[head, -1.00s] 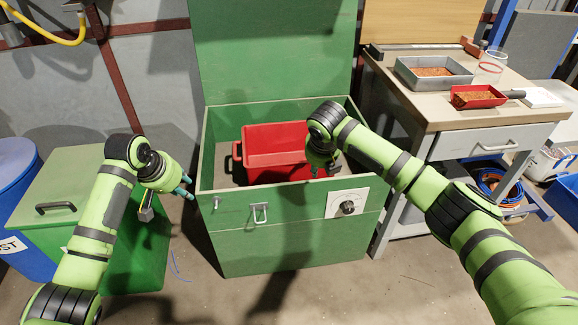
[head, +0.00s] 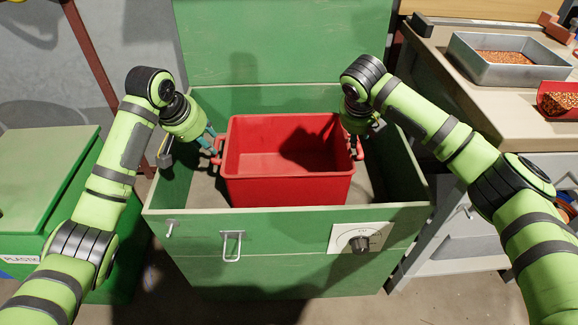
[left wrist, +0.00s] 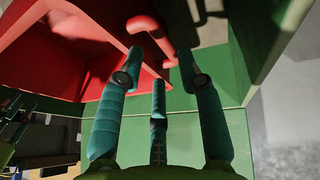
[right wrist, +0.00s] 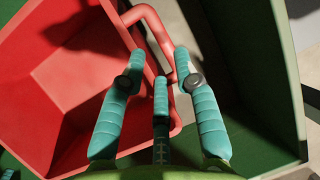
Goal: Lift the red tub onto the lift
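The red tub (head: 288,190) sits upright and empty inside an open green box (head: 285,225). It has a handle on each short side. My left gripper (head: 212,142) is at the tub's left handle. In the left wrist view its teal fingers (left wrist: 160,45) are spread, with the red handle (left wrist: 150,60) just beyond and between the tips. My right gripper (head: 357,137) is at the right handle, partly hidden by its own wrist. In the right wrist view its fingers (right wrist: 158,75) are spread on either side of that handle (right wrist: 150,22). I cannot make out a lift.
The green box walls stand close around the tub, and its raised lid (head: 285,45) is behind. A green bin (head: 45,180) stands at left.

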